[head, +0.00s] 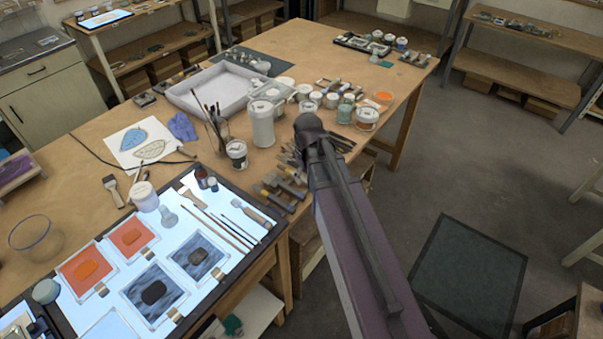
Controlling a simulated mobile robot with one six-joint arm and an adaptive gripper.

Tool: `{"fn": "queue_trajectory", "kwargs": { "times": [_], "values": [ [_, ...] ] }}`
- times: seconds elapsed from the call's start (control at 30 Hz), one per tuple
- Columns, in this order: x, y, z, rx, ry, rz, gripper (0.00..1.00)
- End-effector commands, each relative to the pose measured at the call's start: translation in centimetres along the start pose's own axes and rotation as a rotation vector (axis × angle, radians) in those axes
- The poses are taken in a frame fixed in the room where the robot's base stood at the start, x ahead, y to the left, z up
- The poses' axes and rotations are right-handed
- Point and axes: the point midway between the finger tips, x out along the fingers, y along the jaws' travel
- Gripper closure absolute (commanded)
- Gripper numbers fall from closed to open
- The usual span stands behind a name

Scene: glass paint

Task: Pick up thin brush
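Several slim brushes or tools lie side by side on the lit panel (205,263), near its right end. One long thin brush (222,228) has a light wooden handle and lies diagonally. I cannot tell for sure which is the thin brush. More long brushes (209,112) stand upright in a jar (221,127) behind the panel. My arm reaches in from the bottom right, with a dark joint above the table's right edge. My gripper is not visible; the arm may hide it.
A white tub (144,196), small dark bottles (201,177) and orange and grey glass tiles (131,236) crowd the panel. A white canister (262,124), a black-banded jar (237,153) and wooden-handled tools (285,188) stand or lie nearby. Open floor (480,180) lies right of the table.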

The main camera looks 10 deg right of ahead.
Motion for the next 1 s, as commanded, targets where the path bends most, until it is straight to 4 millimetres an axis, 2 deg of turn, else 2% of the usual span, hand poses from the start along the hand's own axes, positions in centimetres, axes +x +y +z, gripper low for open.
{"fn": "queue_trajectory", "kwargs": {
  "times": [0.03, 0.1, 0.3, 0.43, 0.77, 1.0],
  "values": [
    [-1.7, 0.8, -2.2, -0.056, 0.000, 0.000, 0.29],
    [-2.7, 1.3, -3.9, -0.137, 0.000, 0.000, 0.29],
    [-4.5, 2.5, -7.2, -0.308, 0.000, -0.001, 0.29],
    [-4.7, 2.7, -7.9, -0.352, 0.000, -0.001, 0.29],
    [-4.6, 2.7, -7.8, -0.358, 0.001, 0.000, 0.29],
    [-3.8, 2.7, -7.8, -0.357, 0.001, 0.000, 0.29]
  ]
}}
